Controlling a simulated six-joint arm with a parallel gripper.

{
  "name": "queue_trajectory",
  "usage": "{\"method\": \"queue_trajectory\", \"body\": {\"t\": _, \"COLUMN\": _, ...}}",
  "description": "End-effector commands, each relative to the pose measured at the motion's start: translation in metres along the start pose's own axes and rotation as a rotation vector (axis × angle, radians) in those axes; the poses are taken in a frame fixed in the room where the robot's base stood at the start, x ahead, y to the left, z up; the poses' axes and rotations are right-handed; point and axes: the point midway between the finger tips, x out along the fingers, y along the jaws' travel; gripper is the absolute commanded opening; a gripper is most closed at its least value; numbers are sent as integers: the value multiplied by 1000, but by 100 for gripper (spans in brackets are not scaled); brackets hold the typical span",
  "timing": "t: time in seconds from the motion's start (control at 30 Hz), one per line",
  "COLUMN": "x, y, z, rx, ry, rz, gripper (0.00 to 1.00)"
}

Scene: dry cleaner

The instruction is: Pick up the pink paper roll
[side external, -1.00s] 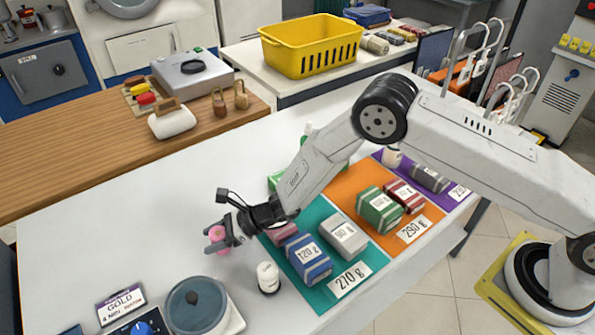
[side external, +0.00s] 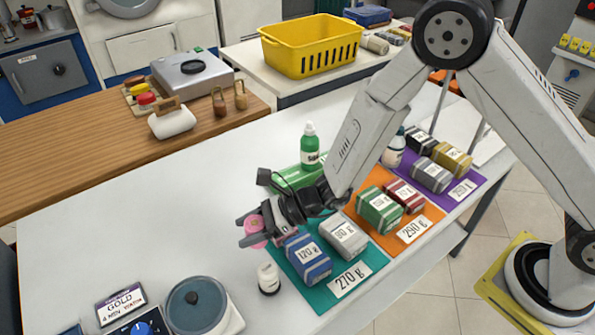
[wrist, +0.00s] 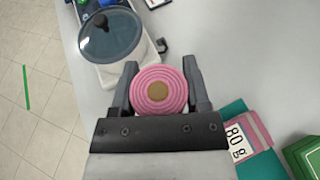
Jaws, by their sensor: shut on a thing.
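The pink paper roll (side external: 256,229) is between the dark fingers of my gripper (side external: 252,230) in the side view, left of the teal mat. In the wrist view the roll (wrist: 160,89) shows its round end with coiled rings and a brown core. The fingers of my gripper (wrist: 160,72) press on both its sides. My gripper is shut on it. The white table shows around the roll, but I cannot tell exactly how high it is.
A blue 120 g bundle (side external: 308,260) and a grey bundle (side external: 344,236) lie on the teal mat (side external: 310,298). A green bottle (side external: 311,148) stands behind. A lidded pot (side external: 196,303) is front left. The left-middle table is clear.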

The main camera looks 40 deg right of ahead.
Motion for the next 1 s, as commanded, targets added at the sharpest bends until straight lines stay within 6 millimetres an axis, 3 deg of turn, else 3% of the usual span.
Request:
{"method": "queue_trajectory", "body": {"t": 0.4, "x": -30, "y": 20, "z": 4, "rx": 0, "ry": -1, "rz": -2, "gripper": 1}}
{"method": "queue_trajectory", "body": {"t": 1.0, "x": -32, "y": 22, "z": 4, "rx": 0, "ry": -1, "rz": -1, "gripper": 1}}
